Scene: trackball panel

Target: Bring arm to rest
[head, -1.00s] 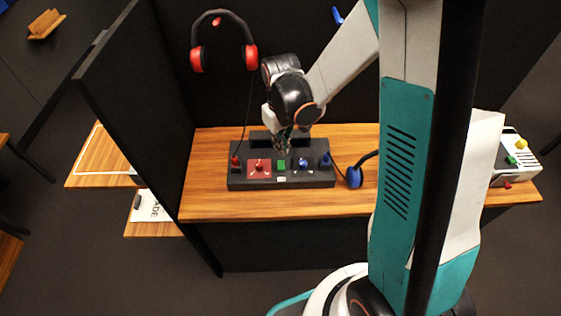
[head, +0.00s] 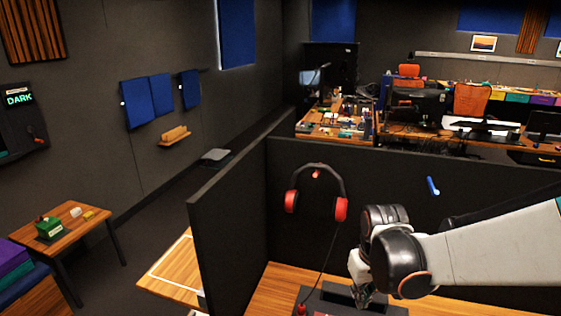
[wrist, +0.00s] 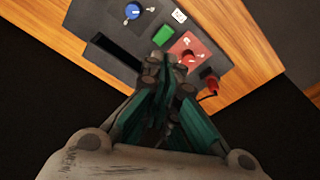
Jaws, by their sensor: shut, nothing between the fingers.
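My gripper (wrist: 168,65) is shut and empty in the wrist view, with its teal fingers together. Its tips appear over the dark control panel (wrist: 98,14), near the green button (wrist: 163,36) and the red plate (wrist: 196,50); I cannot tell whether they touch. In the head view my gripper (head: 364,298) hangs below my bent wrist, low over the panel (head: 338,296) on the wooden desk (head: 262,290). The panel's front is cut off by the bottom edge there.
Dark partition walls (head: 232,215) stand to the left of and behind the desk. Red headphones (head: 341,206) hang on the back partition, their cord running down to the panel. A blue hook (head: 433,186) is to their right. A small table (head: 84,226) stands far left.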

